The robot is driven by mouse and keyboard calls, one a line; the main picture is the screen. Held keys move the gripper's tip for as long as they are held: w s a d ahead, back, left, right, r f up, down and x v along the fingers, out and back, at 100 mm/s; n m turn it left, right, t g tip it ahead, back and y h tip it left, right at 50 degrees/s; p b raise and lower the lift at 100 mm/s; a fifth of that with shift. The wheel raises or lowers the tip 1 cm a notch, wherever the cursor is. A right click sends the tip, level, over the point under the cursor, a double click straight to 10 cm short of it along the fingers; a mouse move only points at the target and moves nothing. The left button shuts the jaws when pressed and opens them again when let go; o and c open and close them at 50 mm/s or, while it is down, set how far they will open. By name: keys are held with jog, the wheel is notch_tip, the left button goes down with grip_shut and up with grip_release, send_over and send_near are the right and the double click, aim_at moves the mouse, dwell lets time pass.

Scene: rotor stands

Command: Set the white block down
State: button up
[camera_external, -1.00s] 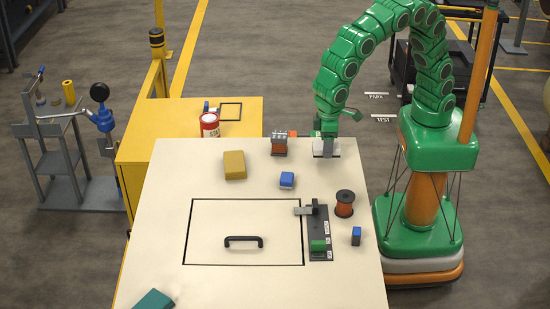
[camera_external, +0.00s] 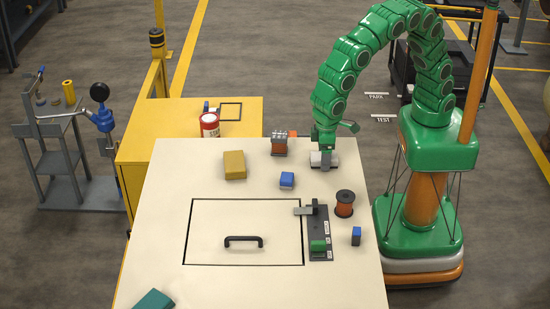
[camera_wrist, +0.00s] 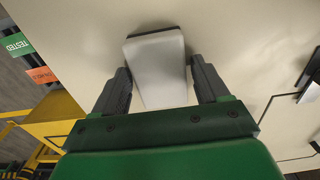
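The white block (camera_external: 323,160) is at the back right of the cream table (camera_external: 160,215), at or just above its top; I cannot tell if it touches. It also shows in the wrist view (camera_wrist: 159,72), pale with a dark far end, between the two dark fingers. My gripper (camera_external: 323,151) points down over the block, with a finger along each side.
A yellow block (camera_external: 234,165) lies further left.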

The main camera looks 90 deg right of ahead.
jog(key=shift+o, duration=0.6)
notch_tip(320, 180, up, 12)
jog(key=shift+r, duration=0.15)
dwell(0.6)
